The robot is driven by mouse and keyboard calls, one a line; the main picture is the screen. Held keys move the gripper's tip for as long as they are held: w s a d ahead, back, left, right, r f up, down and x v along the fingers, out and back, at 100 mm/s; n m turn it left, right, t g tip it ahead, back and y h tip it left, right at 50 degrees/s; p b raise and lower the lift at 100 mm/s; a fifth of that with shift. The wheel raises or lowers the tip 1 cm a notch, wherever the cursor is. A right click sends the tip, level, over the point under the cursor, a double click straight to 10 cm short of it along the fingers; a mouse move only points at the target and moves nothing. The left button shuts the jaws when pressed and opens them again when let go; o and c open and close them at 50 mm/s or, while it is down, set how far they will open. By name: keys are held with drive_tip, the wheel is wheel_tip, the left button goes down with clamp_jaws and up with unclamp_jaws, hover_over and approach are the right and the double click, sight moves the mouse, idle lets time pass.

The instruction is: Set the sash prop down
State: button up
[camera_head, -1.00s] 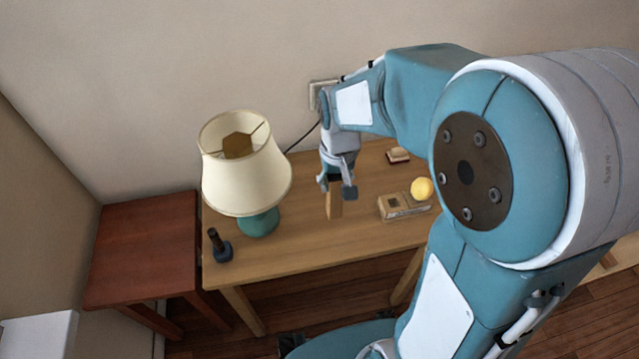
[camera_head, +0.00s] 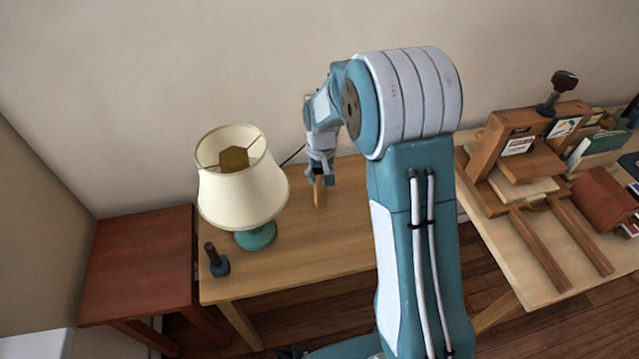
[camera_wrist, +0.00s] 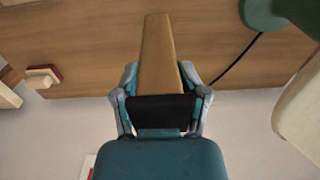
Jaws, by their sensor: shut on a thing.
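The sash prop (camera_wrist: 158,55) is a tapered tan wooden piece, held in my gripper (camera_wrist: 160,92). In the head view the prop (camera_head: 320,192) hangs down from my gripper (camera_head: 322,172), over the wooden table (camera_head: 300,255) to the right of the lamp. My gripper is shut on its upper end. The prop's lower end is close to the tabletop; I cannot tell if it touches. In the wrist view the prop points away over the tabletop.
A lamp with a cream shade (camera_head: 243,190) and green base stands left of the prop. A dark blue handled tool (camera_head: 217,262) stands near the table's front-left corner. A red-brown side table (camera_head: 140,262) is at left. A bench with wooden frames and books (camera_head: 530,240) is at right.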

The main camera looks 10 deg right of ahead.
sight(319, 184)
drive_tip(key=shift+w+f, duration=0.25)
drive_tip(key=shift+f, duration=0.1)
wheel_tip(319, 184, down, 3)
drive_tip(key=shift+f, duration=0.1)
drive_tip(key=o, duration=1.3)
drive_tip(key=shift+c, duration=0.2)
